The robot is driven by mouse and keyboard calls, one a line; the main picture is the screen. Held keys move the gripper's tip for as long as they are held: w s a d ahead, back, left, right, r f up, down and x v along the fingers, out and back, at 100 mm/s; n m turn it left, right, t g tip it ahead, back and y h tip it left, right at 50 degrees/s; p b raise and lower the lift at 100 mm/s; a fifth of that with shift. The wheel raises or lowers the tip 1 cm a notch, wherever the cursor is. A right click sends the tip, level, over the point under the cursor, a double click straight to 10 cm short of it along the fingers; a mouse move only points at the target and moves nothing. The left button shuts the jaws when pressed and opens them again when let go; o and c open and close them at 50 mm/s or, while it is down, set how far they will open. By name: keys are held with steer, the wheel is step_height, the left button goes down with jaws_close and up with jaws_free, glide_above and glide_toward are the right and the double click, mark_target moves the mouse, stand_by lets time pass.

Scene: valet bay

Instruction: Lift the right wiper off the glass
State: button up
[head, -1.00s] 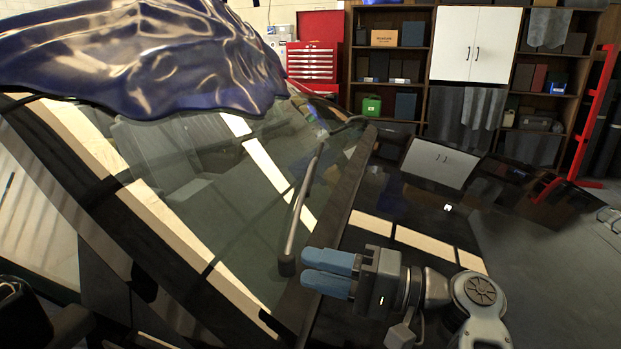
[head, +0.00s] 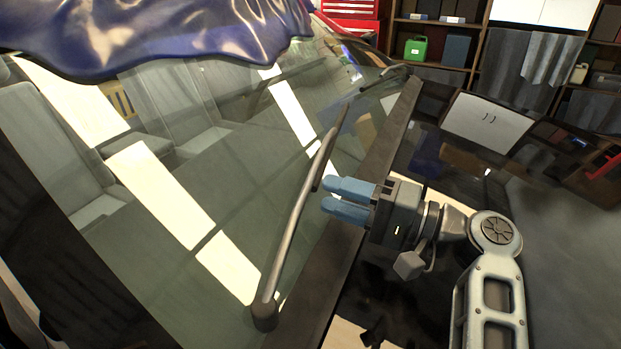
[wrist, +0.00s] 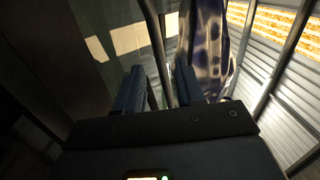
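A long grey wiper (head: 296,210) lies along the windshield glass (head: 225,165), with its pivot at the bottom of the head view. A second wiper (head: 388,79) lies farther off near the top of the glass. My gripper (head: 325,196) has two blue fingers, parted and empty. The fingertips point left at the near wiper's middle, just right of it in the head view. In the wrist view the wiper's bar (wrist: 152,27) runs through the gap between the fingers of my gripper (wrist: 158,88). I cannot tell whether they touch it.
A shiny dark-blue cover (head: 160,30) drapes over the roof and upper glass. The dark hood (head: 450,180) lies under and right of my arm. Shelves with a green can (head: 416,48) and a red tool cabinet (head: 350,8) stand behind. The space above the hood is clear.

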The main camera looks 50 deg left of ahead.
mark_target(308, 184)
steer(key=shift+p+x, duration=0.35)
steer(key=shift+x, duration=2.4)
steer(key=shift+c, duration=0.3)
jaws_close()
